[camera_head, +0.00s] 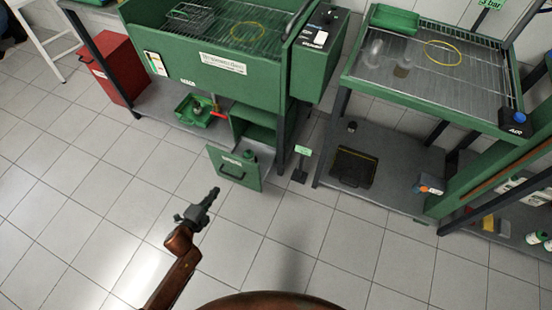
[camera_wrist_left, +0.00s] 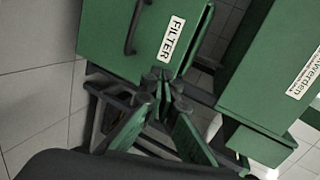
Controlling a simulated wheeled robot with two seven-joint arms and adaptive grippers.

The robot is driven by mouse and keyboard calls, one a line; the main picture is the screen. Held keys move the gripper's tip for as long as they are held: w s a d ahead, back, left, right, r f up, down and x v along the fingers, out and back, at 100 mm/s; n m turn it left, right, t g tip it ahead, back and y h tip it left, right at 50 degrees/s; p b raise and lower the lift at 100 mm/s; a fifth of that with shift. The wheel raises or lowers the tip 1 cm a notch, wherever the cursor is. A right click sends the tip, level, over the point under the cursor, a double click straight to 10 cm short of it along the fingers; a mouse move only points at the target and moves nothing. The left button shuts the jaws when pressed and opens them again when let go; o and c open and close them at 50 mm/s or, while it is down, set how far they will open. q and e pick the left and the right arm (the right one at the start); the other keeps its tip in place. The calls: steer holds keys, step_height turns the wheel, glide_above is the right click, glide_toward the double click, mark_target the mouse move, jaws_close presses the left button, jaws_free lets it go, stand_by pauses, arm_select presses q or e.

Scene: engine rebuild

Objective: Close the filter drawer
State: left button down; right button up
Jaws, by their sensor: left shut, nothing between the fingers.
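The green filter drawer (camera_head: 228,172) stands pulled out from its green housing under the wash bench, with a dark bar handle on its front. In the left wrist view the drawer front (camera_wrist_left: 112,50) fills the top, with a white FILTER label and the dark handle (camera_wrist_left: 135,28). My left gripper (camera_head: 213,193) is shut and empty, in front of the drawer and below its front in the head view. In the left wrist view the fingertips (camera_wrist_left: 162,76) overlap the front's lower edge near the label; I cannot tell whether they touch. My right gripper is not in view.
The green wash bench (camera_head: 200,62) stands above the drawer. A green tray (camera_head: 194,111) with a red part lies left of the drawer, and a red cabinet (camera_head: 113,70) farther left. A second bench (camera_head: 425,75) stands right. The tiled floor in front is clear.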

arm_select(q)
steer(key=w+d+r+m, duration=0.1)
steer(key=w+d+r, duration=0.1)
steer(key=b, duration=0.3)
glide_toward(238, 160)
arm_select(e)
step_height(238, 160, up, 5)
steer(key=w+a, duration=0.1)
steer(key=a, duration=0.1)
arm_select(q)
steer(key=shift+h, duration=0.4)
steer(key=w+f+b, duration=0.1)
steer(key=w+b, duration=0.1)
steer(key=w+d+f+b, duration=0.1)
steer(key=w+f, duration=0.1)
steer(key=shift+w+d+f+b, duration=0.15)
steer(key=shift+w+d+b, duration=0.05)
steer(key=shift+w+b, duration=0.2)
steer(key=shift+w+d+t, duration=0.15)
steer(key=shift+w+t, duration=0.15)
steer(key=shift+w, duration=0.2)
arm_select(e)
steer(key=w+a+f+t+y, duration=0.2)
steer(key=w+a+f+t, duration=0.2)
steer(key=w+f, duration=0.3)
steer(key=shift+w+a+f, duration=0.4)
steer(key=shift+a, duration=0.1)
arm_select(q)
steer(key=shift+w+r, duration=0.1)
steer(key=shift+r, duration=0.15)
